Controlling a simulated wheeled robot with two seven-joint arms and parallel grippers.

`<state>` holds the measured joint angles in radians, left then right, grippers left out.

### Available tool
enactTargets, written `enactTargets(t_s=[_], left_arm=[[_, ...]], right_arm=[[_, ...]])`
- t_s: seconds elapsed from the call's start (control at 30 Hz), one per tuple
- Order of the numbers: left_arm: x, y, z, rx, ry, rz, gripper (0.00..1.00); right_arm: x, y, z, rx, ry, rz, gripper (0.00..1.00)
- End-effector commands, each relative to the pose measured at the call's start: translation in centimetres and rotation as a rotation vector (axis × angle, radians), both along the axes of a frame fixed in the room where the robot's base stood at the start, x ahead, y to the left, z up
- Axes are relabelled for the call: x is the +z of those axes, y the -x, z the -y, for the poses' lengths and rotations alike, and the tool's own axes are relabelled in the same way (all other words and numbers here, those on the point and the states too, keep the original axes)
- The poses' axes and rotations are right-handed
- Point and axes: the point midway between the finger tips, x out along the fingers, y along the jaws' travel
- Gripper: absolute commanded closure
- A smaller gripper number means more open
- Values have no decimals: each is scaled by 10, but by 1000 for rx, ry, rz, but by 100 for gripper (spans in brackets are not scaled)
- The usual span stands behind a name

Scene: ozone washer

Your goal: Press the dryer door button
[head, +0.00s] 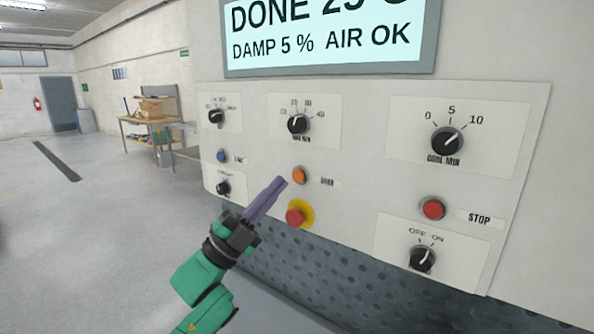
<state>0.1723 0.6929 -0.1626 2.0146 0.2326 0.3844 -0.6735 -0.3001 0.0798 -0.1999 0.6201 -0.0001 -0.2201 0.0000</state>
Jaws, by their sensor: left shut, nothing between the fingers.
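The dryer's control panel (365,185) fills the right half of the head view. The orange button (300,175) sits mid-panel, with a small label (327,182) to its right that seems to read DOOR. My left gripper (279,183) is shut and empty. Its purple fingers point up and right, and their tips appear just left of the orange button. A small gap shows between the tips and the button in the picture; the depth between them is hard to judge. The button is not covered. My right gripper is not in view.
A red emergency knob on a yellow ring (296,216) sits just below the orange button. A red STOP button (433,209), a blue button (222,156) and several black dials surround it. The display (330,35) reads DONE and AIR OK. Open floor (90,230) lies left.

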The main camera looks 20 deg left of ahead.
Motion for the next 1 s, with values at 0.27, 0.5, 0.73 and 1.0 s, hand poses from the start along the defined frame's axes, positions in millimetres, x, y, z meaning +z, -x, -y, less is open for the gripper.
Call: enactTargets(t_s=[0.27,0.5,0.73,1.0], left_arm=[[-1,-20,6,1,0,1,100],[-1,-21,6,0,0,0,100],[-1,-21,6,0,0,0,100],[-1,-21,6,0,0,0,100]], right_arm=[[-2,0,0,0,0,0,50],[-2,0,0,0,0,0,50],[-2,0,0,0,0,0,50],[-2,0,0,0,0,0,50]])
